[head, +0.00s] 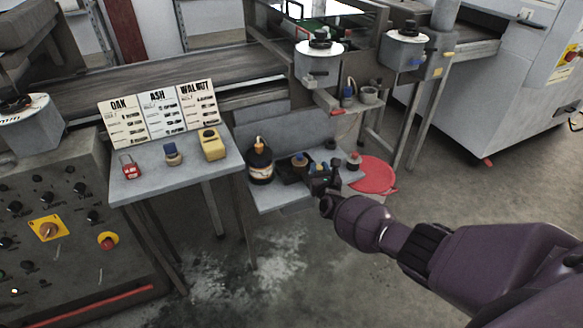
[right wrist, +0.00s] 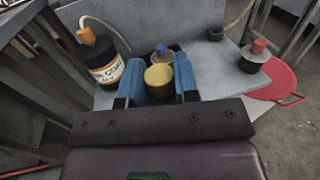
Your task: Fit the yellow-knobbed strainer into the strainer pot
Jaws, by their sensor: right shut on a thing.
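My right gripper (head: 322,178) reaches over the low grey shelf. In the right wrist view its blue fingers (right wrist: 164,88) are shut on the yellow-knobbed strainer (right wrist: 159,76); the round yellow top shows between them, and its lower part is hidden. Just behind it, in a dark holder, is a tan piece with a blue knob (right wrist: 161,49); it also shows in the head view (head: 299,159). I cannot tell if the strainer is clear of the holder. An open grey pot (head: 369,95) on the small upper ledge may be the strainer pot. My left gripper is not in view.
A dark bottle with an orange tip (head: 260,163) stands left of the holder. A red-knobbed piece (head: 354,160) stands at the shelf's right, by a red round lid (head: 374,175). A blue-knobbed bottle (head: 348,94) stands beside the grey pot. A side table (head: 185,180) holds cards and small containers.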

